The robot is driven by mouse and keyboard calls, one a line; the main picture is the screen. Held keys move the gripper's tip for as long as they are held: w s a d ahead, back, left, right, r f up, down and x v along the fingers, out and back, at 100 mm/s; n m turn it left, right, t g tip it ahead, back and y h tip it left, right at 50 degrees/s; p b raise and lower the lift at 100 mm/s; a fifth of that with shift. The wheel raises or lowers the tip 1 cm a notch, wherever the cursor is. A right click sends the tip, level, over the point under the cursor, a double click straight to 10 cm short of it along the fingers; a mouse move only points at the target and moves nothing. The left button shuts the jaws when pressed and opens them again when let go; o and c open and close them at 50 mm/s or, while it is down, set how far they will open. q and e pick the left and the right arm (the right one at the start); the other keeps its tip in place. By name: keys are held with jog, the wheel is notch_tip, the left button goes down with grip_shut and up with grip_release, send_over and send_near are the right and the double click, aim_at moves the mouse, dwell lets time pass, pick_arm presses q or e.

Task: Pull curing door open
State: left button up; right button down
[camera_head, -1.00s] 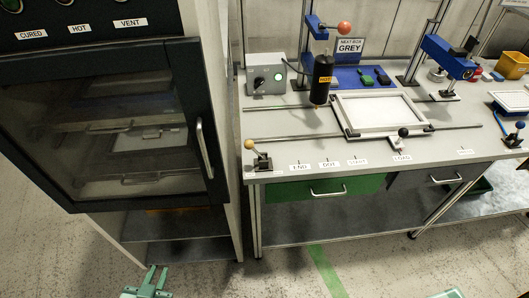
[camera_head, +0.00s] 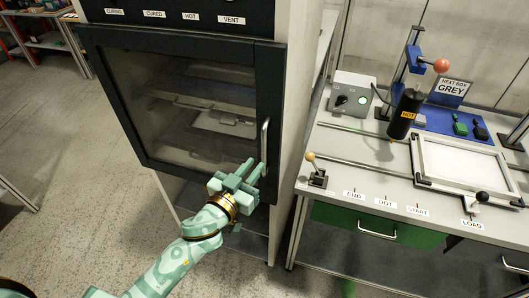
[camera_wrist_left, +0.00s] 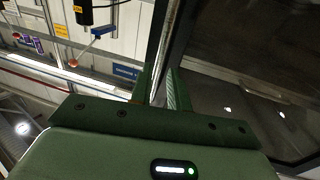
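The curing door (camera_head: 190,105) is a dark-framed glass door on the cabinet at the middle left of the head view. It looks closed. Its upright metal handle (camera_head: 265,140) is near the right edge of the door. My left gripper (camera_head: 256,168) is at the handle's lower end. In the left wrist view, the two green fingers (camera_wrist_left: 164,86) are close together with the metal handle (camera_wrist_left: 167,45) running between them. The fingers look shut on it, though the contact is partly hidden. My right gripper is not in view.
A workbench (camera_head: 320,225) with a green drawer (camera_head: 375,228) stands close to the right of the cabinet. A ball-topped lever (camera_head: 315,172) sits at its near left corner. The floor (camera_head: 80,150) left of the cabinet is clear.

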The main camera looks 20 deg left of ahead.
aim_at(263, 155)
pick_arm(q)
jog(key=x, duration=0.6)
grip_shut()
jog(key=shift+s, duration=0.1)
